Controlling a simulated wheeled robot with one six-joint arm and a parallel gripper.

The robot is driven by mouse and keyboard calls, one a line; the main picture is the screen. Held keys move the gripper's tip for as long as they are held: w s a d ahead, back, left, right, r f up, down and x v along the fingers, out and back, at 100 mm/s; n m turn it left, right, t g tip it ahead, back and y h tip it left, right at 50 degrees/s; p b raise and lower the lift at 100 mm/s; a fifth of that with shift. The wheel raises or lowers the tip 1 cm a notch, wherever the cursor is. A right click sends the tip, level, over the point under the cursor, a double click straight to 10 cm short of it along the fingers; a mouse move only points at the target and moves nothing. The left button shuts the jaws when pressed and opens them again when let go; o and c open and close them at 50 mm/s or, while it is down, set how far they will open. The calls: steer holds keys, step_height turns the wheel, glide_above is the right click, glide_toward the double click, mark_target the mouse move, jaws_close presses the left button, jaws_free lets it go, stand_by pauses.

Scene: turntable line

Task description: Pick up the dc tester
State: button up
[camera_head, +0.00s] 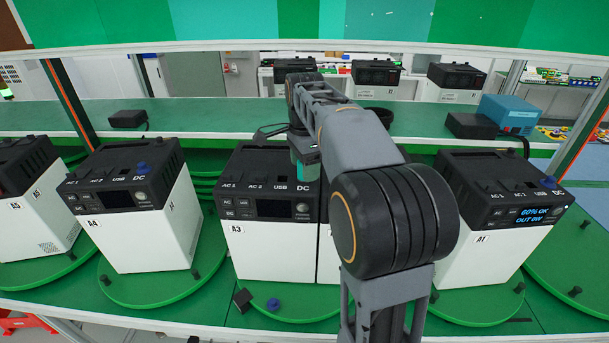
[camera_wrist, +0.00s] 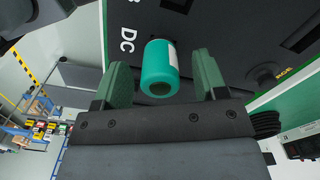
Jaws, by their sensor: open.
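The dc tester appears to be a teal cylinder (camera_wrist: 160,70) with a pale label, standing at the DC port of a black unit top in the wrist view. In the head view a teal piece (camera_head: 303,172) shows just above the DC mark of unit A3 (camera_head: 270,243), partly covered by my arm. My gripper (camera_wrist: 164,76) is open, with one green finger on each side of the cylinder and a visible gap on both sides. In the head view my arm hides most of the gripper.
Unit A4 (camera_head: 150,235) stands left and unit A1 (camera_head: 490,255) right, its screen lit. A blue cap (camera_head: 272,304) and a small black block (camera_head: 243,299) lie before A3. A black box (camera_head: 128,118) and a blue box (camera_head: 508,112) sit on the green shelf behind.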

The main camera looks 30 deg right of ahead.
steer(key=shift+f, duration=0.65)
steer(key=c, duration=1.1)
steer(key=shift+r, duration=0.1)
steer(key=shift+c, duration=0.2)
